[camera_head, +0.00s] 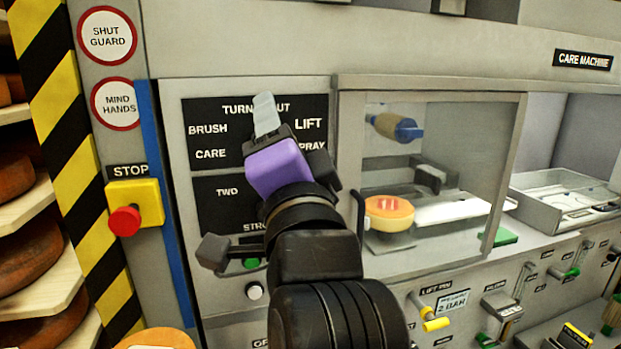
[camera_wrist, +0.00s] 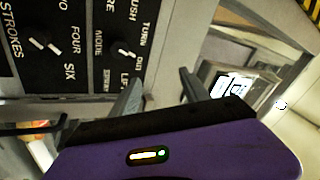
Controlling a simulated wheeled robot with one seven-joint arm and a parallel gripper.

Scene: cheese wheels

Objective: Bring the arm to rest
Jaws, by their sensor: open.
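My gripper (camera_head: 266,113) is raised in front of the machine's selector panel (camera_head: 215,205) in the head view. Its purple body and pale fingers cover part of the upper labels. In the wrist view the two fingers of my gripper (camera_wrist: 158,92) stand apart with nothing between them. The wrist view also shows the panel, with a mode knob (camera_wrist: 122,56) and a strokes knob (camera_wrist: 46,44) to the left of the fingers. Whether a finger touches the panel cannot be told.
A cheese wheel (camera_head: 390,213) sits behind the clear guard (camera_head: 455,130) right of my arm. A yellow stop box (camera_head: 148,197) with a red button is at the left. Shelves (camera_head: 42,290) of cheese stand at far left. Valves and a yellow-tipped handle (camera_head: 436,324) are at lower right.

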